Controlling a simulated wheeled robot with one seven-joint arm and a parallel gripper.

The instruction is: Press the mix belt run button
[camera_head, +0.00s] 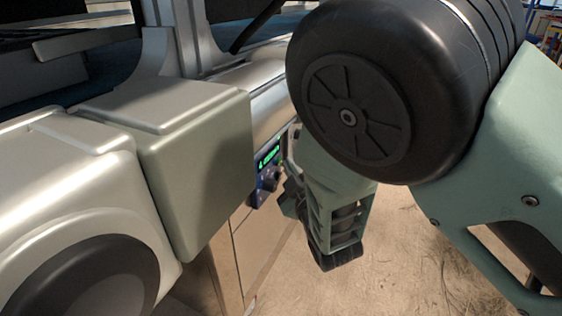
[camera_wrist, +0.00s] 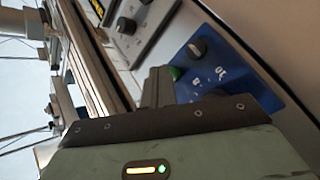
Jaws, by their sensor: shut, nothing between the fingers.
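A blue control panel (camera_wrist: 232,78) is on the machine's side in the wrist view, tilted in the picture. My gripper (camera_wrist: 158,82) is shut and empty. Its tip is right beside the green button and partly covers it; I cannot tell whether they touch. In the head view the blue panel (camera_head: 267,186) shows below a lit green display, and my gripper (camera_head: 289,205) is close to its right side.
A grey panel (camera_wrist: 145,30) with more knobs is further along the machine in the wrist view. A pale boxy housing (camera_head: 200,165) stands left of the panel in the head view. Sandy ground (camera_head: 410,260) is open at the lower right.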

